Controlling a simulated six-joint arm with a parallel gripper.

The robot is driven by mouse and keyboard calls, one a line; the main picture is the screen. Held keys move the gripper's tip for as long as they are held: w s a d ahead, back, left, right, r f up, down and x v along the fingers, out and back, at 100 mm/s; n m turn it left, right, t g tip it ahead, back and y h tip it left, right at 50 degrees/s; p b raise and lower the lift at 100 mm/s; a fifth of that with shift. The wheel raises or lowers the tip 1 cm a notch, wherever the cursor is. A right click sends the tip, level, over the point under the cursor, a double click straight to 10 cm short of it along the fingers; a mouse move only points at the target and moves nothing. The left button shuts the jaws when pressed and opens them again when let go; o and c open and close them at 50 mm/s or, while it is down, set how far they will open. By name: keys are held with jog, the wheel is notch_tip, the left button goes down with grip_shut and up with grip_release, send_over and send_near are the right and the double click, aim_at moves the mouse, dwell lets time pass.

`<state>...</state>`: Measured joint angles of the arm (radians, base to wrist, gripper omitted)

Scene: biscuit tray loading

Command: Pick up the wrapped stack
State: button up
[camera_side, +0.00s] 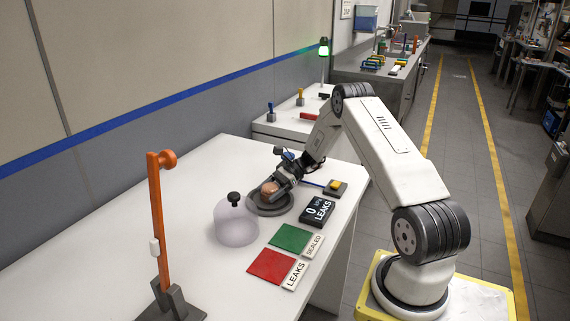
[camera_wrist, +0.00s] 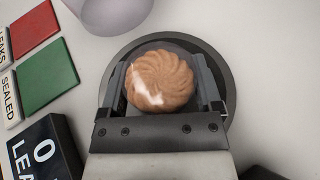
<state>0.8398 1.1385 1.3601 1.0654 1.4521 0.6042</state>
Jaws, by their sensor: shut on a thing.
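The wrapped stack (camera_wrist: 160,80) shows in the wrist view as a round, swirled brown biscuit top under shiny clear film. It sits between the two fingers of my gripper (camera_wrist: 163,88), which is shut on it from left and right. In the side view the stack (camera_side: 269,188) is over the round grey plate (camera_side: 283,209), with my gripper (camera_side: 273,186) at it. The stack's lower part is hidden, and I cannot tell whether it touches the plate. The plate's dark rim also surrounds it in the wrist view (camera_wrist: 112,66).
A clear dome (camera_side: 236,224) with a black knob stands left of the plate. A display (camera_side: 317,211) reads 0 LEAKS. A green pad (camera_side: 290,237) and a red pad (camera_side: 271,266) lie in front. A yellow button (camera_side: 335,186) is at right; an orange post (camera_side: 157,220) stands left.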

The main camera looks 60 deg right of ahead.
jog(key=shift+r, duration=0.1)
jog(key=shift+r, duration=0.7)
jog(key=s+a+r, duration=0.5)
jog(key=s+r, duration=0.6)
jog(key=s, duration=0.1)
jog(key=shift+s+a+r, duration=0.25)
jog(key=shift+s+a, duration=0.1)
jog(key=shift+a, duration=0.05)
jog(key=shift+a, duration=0.1)
